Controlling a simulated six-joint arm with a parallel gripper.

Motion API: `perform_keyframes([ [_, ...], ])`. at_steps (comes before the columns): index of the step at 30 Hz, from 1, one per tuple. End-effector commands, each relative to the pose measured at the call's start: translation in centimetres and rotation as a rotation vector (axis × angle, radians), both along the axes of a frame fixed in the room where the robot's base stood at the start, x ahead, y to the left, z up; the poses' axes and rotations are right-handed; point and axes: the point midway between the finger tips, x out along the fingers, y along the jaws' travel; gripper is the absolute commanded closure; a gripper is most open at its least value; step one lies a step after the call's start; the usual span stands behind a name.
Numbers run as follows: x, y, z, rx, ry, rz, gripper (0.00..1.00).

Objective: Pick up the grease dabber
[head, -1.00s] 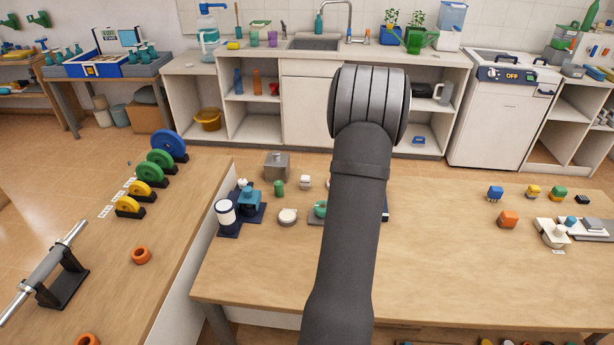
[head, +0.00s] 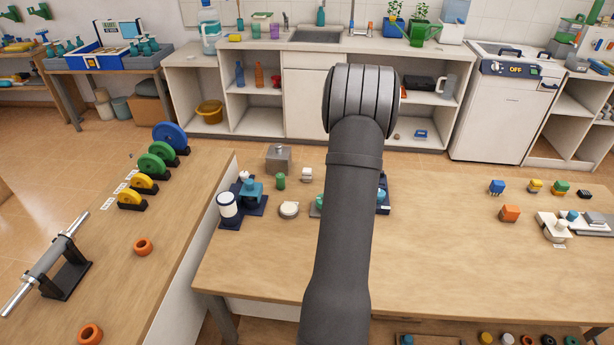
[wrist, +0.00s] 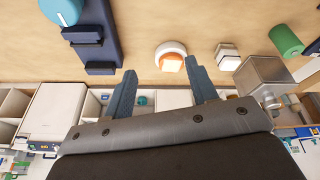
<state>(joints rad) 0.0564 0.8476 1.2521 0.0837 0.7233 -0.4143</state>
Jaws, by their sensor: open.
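In the wrist view, a round white piece with a peach-orange top (wrist: 171,58) stands on the wooden bench. It may be the grease dabber, but I cannot tell for sure. My gripper (wrist: 161,69) is open and empty. The piece appears between its two blue-grey fingertips, nearer the right one, and beyond them; the gap in depth is unclear. In the head view my arm hides the gripper and this piece.
A navy stand (wrist: 98,30) with a teal round part is on one side. A small white block (wrist: 228,55), a green cylinder (wrist: 286,40) and a metal box (wrist: 264,78) are on the other. The bench front (head: 260,260) is clear.

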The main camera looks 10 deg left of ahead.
Motion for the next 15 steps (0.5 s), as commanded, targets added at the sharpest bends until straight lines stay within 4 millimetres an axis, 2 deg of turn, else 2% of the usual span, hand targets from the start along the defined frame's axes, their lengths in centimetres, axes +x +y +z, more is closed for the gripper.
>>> perform_keyframes([
  [1,1.4,1.5,0.5,-0.027,0.019,0.109,0.47],
  [3,2.9,3.4,1.3,-0.072,0.056,0.286,0.47],
  [6,4.6,6.2,2.5,-0.129,0.109,0.537,0.47],
  [12,6.2,11.1,5.1,-0.207,0.199,0.981,0.47],
  [15,6.4,12.7,6.1,-0.226,0.228,1.128,0.47],
])
